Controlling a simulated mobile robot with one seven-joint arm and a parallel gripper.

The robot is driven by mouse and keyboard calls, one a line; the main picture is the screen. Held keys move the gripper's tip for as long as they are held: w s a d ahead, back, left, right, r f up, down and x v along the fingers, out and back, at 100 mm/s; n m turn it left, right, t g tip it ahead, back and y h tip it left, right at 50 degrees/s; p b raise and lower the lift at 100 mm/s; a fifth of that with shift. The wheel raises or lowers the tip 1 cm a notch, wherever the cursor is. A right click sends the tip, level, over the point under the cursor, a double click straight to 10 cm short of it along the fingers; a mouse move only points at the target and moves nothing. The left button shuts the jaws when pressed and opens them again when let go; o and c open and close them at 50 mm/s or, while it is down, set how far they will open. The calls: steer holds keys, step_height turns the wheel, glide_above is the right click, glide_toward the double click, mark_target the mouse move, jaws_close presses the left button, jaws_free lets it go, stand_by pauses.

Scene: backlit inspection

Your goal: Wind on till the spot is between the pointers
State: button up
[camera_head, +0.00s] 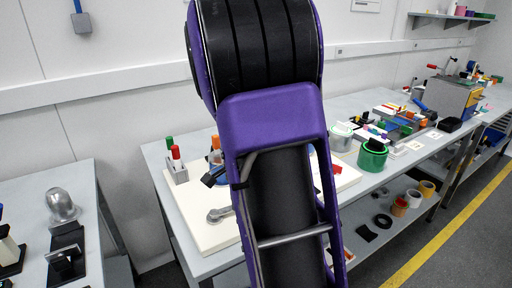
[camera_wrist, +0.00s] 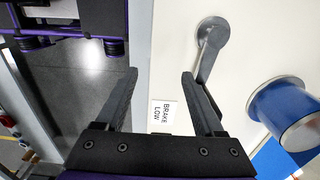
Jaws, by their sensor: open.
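My gripper (camera_wrist: 159,77) is open and empty in the wrist view, its two dark fingers pointing up the picture. A grey crank (camera_wrist: 212,34) with a round hub and a slim arm is on the cream board, just beyond the right fingertip; I cannot tell whether they touch. In the head view the crank (camera_head: 219,214) shows left of my arm. A blue drum (camera_wrist: 285,112) with a pale end face is right of the gripper. I cannot make out the spot or the pointers; my arm covers much of the board.
The cream board (camera_head: 216,240) lies on a grey bench. A holder with red and green markers (camera_head: 176,168) stands at its back left. Green tape (camera_head: 372,156) and many small items crowd the bench to the right. A gap separates the left bench (camera_head: 83,190).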

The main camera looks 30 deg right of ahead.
step_height(320, 180, up, 8)
steer(key=p, duration=0.3)
stand_by(0.6)
steer(key=shift+w, duration=0.1)
